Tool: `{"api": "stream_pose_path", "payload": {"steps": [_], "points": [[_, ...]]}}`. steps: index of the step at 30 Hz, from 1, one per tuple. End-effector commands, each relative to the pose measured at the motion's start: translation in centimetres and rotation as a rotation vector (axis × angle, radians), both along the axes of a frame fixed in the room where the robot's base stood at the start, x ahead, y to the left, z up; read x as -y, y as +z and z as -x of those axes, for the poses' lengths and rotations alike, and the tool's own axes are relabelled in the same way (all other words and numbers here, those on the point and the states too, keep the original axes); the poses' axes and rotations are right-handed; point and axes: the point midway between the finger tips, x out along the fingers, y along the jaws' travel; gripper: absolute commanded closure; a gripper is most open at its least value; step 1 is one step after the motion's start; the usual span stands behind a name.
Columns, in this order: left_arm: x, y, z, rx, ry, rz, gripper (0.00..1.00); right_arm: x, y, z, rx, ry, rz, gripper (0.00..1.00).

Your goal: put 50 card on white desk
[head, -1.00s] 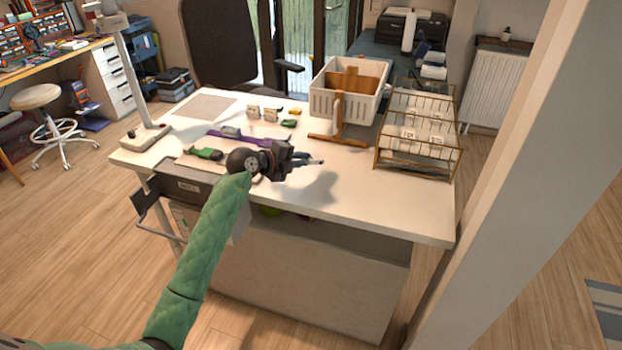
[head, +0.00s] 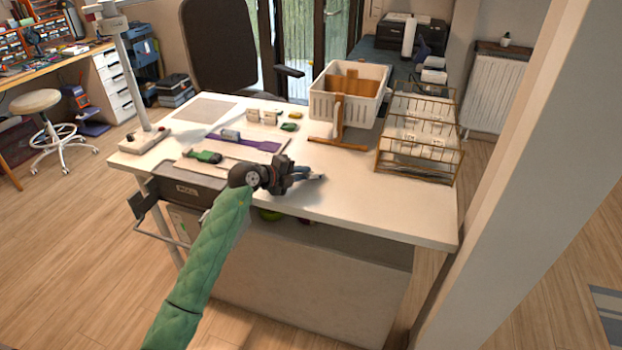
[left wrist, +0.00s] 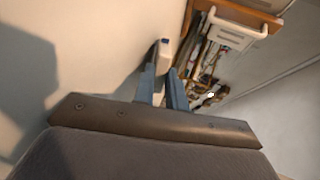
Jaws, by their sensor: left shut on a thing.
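The white desk (head: 385,205) fills the middle of the head view. My left gripper (head: 310,176) is low over its front part, near the front edge. In the left wrist view its blue fingers (left wrist: 162,82) are shut on a narrow pale piece (left wrist: 163,52) with a dark blue tip. I cannot tell whether this is the 50 card, as no number is readable, nor whether it touches the desk. In the head view the held piece is too small to make out. My right gripper is not in view.
A wire rack (head: 378,160) with white pieces stands at the desk's right end. A purple strip (head: 262,145) and a green tool (head: 204,156) lie at left. The front right of the desk is clear.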

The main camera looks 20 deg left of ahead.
Motion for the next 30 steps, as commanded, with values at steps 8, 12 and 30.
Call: {"api": "stream_pose_path", "payload": {"steps": [8, 12, 30], "points": [[0.0, 0.0, 0.0, 0.0, 0.0, 0.0, 0.72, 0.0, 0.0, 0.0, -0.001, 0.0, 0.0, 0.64], [-0.1, 0.2, 0.2, -0.001, 0.0, -0.001, 0.72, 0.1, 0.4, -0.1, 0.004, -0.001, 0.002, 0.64], [-3.3, 2.3, 4.5, 0.0, 0.001, 0.0, 0.72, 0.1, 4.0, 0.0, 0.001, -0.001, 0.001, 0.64]]}}
